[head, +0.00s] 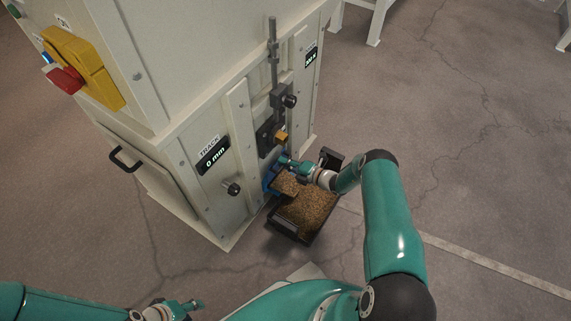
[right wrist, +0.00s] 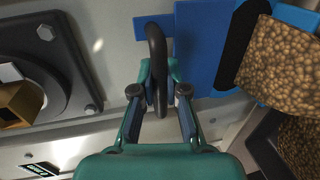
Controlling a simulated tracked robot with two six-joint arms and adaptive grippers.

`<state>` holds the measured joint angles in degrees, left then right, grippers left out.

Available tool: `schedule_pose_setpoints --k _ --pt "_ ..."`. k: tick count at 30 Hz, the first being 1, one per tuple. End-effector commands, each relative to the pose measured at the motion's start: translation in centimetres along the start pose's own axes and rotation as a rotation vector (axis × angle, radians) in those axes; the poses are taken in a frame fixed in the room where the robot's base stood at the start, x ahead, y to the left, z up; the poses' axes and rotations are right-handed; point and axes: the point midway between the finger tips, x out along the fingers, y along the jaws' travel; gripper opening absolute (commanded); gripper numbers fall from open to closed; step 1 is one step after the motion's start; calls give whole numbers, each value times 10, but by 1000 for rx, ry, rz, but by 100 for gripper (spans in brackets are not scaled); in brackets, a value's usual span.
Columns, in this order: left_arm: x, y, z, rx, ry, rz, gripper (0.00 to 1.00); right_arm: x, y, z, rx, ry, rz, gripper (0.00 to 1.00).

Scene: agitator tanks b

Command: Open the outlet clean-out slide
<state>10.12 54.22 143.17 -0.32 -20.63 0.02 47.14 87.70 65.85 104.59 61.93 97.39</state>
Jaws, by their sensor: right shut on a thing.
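The clean-out slide is a blue plate (right wrist: 205,45) low on the machine's front, with a dark looped handle (right wrist: 157,50). In the head view the blue slide (head: 269,179) shows only in part behind my arm and the grain. My right gripper (right wrist: 158,80) is shut on the handle, one finger on each side of it; it also shows in the head view (head: 286,161). My left gripper (head: 188,306) is low at the left, away from the machine; its jaw opening is too small to judge.
Brown grain (right wrist: 277,65) lies at the outlet beside the blue plate. A dark tray (head: 285,226) holding grain stands on the floor below. A yellow block (head: 281,138) and knobs stick out above the outlet.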

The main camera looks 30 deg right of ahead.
Motion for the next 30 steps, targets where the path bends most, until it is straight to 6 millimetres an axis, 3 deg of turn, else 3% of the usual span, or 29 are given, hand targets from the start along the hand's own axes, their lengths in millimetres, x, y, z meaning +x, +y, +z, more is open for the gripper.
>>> schedule_pose_setpoints --k 1,6,17,23,30 --pt "0 0 0 0 0 0 40 -1 -1 0 1 0 -2 16" --pt "0 0 0 0 0 0 40 0 -1 0 0 0 -2 39" --pt "0 0 0 0 0 0 40 -4 -1 1 0 -1 -2 39" --pt "0 0 0 0 0 0 40 -29 -1 2 2 -4 -3 39" --pt "0 0 0 0 0 0 40 -78 -2 2 2 -5 -4 39"
